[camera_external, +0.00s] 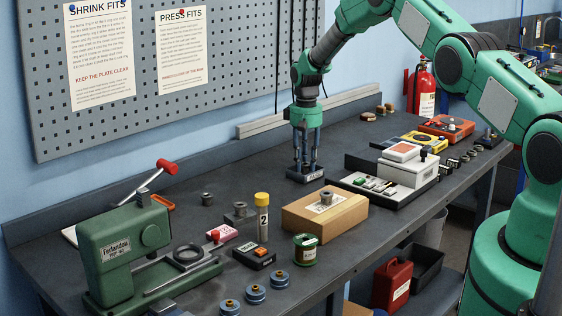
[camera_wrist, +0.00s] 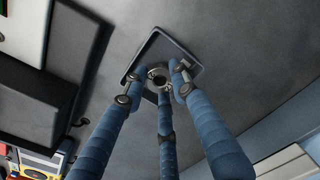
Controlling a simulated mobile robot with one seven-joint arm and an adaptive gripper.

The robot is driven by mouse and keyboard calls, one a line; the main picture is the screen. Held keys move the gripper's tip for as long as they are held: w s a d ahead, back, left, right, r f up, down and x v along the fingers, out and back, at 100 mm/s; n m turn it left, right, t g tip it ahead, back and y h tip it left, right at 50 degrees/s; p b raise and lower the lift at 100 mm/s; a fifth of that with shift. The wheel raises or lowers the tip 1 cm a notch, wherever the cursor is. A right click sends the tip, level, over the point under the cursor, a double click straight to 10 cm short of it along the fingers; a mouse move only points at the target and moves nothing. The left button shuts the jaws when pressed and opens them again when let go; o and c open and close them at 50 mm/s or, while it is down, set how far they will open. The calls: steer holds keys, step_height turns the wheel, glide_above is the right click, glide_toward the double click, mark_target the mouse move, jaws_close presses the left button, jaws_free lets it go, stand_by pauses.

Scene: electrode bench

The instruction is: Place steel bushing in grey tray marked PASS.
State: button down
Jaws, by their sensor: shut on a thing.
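My gripper (camera_external: 306,162) has blue fingers pointing down over a small dark grey tray (camera_external: 296,179) at the middle of the bench. The tray carries a pale label too small to read surely. In the wrist view my gripper (camera_wrist: 157,88) is shut on a round steel bushing (camera_wrist: 158,73) with a dark bore. The bushing overlaps the tray (camera_wrist: 190,55) in that view; whether it touches the tray floor cannot be told. In the external view the fingers hide the bushing.
A white instrument (camera_external: 408,168) on a dark base stands close right of the tray. A cardboard box (camera_external: 345,215) with a metal part on top stands in front. A green press (camera_external: 120,250), a yellow-capped tube (camera_external: 262,220) and small parts lie left. Bare bench lies left of the tray.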

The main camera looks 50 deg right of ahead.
steer(key=shift+f, duration=0.5)
steer(key=shift+f, duration=0.15)
steer(key=c, duration=1.7)
jaws_free()
steer(key=shift+o, duration=0.2)
step_height(320, 180, up, 12)
steer(key=shift+b, duration=0.45)
steer(key=shift+r, duration=0.2)
